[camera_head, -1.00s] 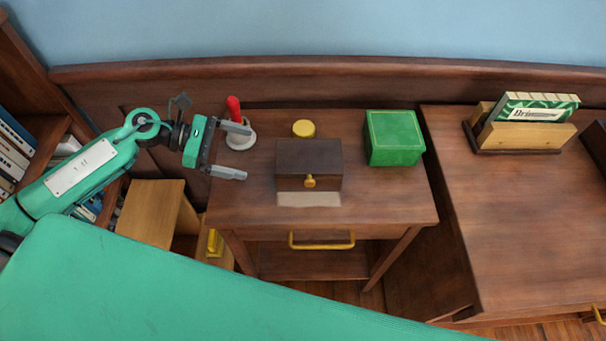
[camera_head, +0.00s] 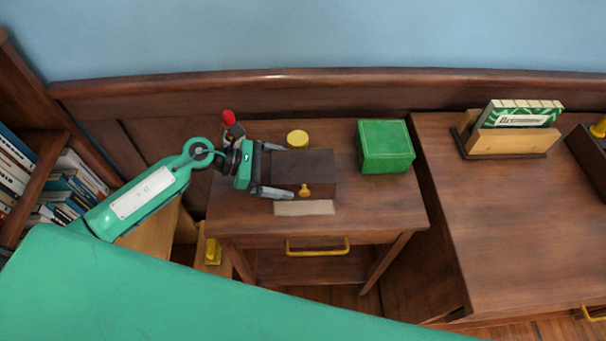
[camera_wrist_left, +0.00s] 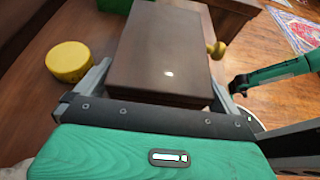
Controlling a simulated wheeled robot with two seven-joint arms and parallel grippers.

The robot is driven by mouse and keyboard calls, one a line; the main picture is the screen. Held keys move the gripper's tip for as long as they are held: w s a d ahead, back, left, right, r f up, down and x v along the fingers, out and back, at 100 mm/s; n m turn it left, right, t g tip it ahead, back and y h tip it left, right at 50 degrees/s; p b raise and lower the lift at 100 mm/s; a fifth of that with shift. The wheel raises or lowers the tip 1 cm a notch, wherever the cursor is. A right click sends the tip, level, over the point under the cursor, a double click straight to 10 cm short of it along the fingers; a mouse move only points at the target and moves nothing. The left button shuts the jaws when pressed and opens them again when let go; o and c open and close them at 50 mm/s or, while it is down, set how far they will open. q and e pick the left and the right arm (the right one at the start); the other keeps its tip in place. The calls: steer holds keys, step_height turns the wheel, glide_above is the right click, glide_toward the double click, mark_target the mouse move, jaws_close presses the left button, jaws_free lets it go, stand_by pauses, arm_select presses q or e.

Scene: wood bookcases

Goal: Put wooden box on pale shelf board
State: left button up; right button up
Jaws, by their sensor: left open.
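The wooden box (camera_head: 312,166) is dark brown with a yellow knob and sits on the small brown table. My left gripper (camera_head: 284,171) is open at the box's left side. In the left wrist view the box (camera_wrist_left: 165,50) lies between the two finger tips, with one finger along each side; I cannot tell whether they touch it. A pale flat strip (camera_head: 304,208) lies in front of the box. A light wood board (camera_head: 152,236) shows at the lower left, partly hidden by my arm; I cannot tell which is the pale shelf board.
A yellow round tin (camera_head: 297,139) stands behind the box, a red-handled object (camera_head: 231,122) behind my gripper. A green box (camera_head: 385,146) is to the right. The table's (camera_head: 385,205) right front is clear. A bookcase (camera_head: 38,185) stands at the left.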

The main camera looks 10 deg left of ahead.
arm_select(q)
steer(key=shift+x, duration=1.2)
steer(key=shift+r, duration=0.1)
steer(key=c, duration=1.2)
